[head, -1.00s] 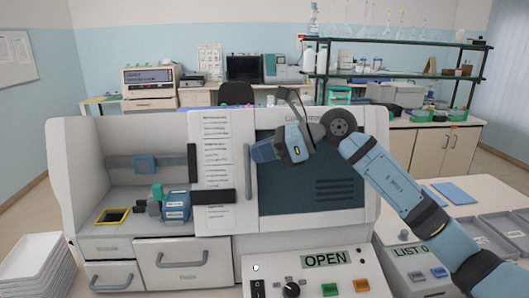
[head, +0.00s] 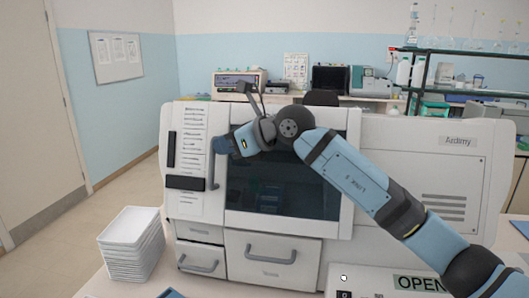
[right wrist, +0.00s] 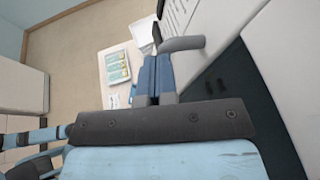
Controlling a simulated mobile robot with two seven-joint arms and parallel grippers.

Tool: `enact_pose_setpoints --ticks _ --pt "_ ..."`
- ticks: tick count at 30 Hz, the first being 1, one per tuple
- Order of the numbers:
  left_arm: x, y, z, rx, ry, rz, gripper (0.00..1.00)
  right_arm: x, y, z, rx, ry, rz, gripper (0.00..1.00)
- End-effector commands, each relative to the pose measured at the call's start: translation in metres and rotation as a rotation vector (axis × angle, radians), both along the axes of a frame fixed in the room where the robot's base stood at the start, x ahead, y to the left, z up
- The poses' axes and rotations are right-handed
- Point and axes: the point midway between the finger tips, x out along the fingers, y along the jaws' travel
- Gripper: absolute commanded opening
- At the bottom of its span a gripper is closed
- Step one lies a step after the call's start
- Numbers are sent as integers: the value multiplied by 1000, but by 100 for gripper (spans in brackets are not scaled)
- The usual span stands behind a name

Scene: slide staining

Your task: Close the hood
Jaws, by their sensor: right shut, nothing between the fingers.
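The hood is the sliding front of the white staining machine, with a white text panel (head: 192,135), a dark window (head: 280,190) and a vertical grey handle (head: 212,165). The window now covers the left bay, above the drawers. My right gripper (head: 219,146) is shut and empty at the handle's upper part, on its right side. In the right wrist view the closed fingers (right wrist: 153,80) lie beside the handle (right wrist: 182,43); whether they touch it I cannot tell. My left gripper is out of view.
A stack of white trays (head: 133,240) stands left of the machine. A control panel with a partly cropped OPEN sign (head: 420,283) is at the bottom right. Drawers (head: 272,258) sit below the window. Floor is clear at left.

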Motion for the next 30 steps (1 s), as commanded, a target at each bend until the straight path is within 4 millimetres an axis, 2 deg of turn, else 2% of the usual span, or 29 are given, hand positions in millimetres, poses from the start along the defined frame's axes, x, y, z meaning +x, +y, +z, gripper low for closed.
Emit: enact_pose_setpoints --ticks 3,10,24,30 --pt "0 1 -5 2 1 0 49 6 24 -1 -1 0 1 0" --pt "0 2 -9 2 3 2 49 12 47 -1 -1 1 0 0" --pt "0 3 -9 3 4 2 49 12 53 1 2 0 1 0" --pt "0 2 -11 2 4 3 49 14 46 0 3 -1 0 0"
